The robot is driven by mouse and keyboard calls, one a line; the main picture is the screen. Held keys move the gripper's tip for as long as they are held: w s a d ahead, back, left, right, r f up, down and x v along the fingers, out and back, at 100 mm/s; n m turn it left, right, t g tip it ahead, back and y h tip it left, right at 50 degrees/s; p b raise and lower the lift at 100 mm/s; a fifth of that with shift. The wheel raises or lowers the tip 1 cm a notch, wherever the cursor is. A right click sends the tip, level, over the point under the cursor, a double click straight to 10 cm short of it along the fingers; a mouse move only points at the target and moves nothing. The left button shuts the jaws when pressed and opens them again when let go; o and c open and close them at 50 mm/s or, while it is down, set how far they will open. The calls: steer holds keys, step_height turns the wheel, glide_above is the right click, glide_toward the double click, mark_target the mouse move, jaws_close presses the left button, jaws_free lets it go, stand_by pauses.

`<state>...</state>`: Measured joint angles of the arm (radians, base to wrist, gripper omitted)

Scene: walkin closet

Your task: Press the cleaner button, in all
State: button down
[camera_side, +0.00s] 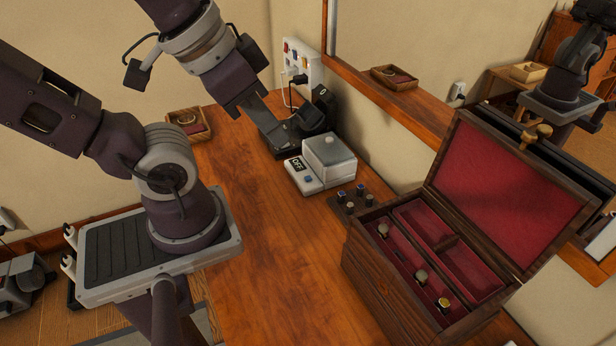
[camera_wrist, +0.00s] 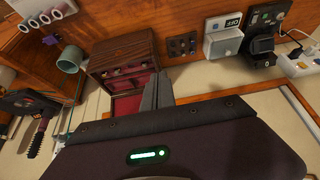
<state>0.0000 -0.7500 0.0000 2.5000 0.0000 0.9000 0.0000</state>
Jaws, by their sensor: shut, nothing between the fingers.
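The cleaner (camera_side: 330,158) is a pale box with a clear-looking lid, on the wooden table before the mirror. Its small display (camera_side: 297,164) reads OFF, and a blue button (camera_side: 308,180) sits on its front panel. The cleaner (camera_wrist: 222,44) also shows in the wrist view, at the upper right. My gripper (camera_side: 281,140) is shut and empty, pointing down just left of and behind the cleaner in the side view. Its grey fingers (camera_wrist: 158,92) show in the wrist view. I see no contact with the button.
A black device marked 0 (camera_side: 318,108) stands behind the cleaner, near a wall power strip (camera_side: 300,66). A small dark stand (camera_side: 350,200) and an open jewelry box (camera_side: 375,290) with watches lie to the right. A wooden tray (camera_side: 203,133) is at the left. The table's middle is clear.

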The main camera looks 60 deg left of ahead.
stand_by(0.4)
steer(key=w+a+f+n+g+h, duration=0.1)
steer(key=w+a+f+n+h, duration=0.2)
steer(key=w+n, duration=0.4)
steer(key=w+a+f+n+h, duration=0.2)
steer(key=w+f+n+h, duration=0.2)
steer(key=w, duration=0.5)
steer(key=a+f+n+t+y, duration=0.3)
steer(key=a+f+n, duration=0.8)
steer(key=a+f, duration=0.5)
steer(key=a, duration=0.4)
steer(key=shift+w+f+t, duration=0.2)
steer(key=shift+t, duration=0.2)
glide_above(305, 180)
steer(key=shift+a+f, duration=0.1)
steer(key=shift+f, duration=4.3)
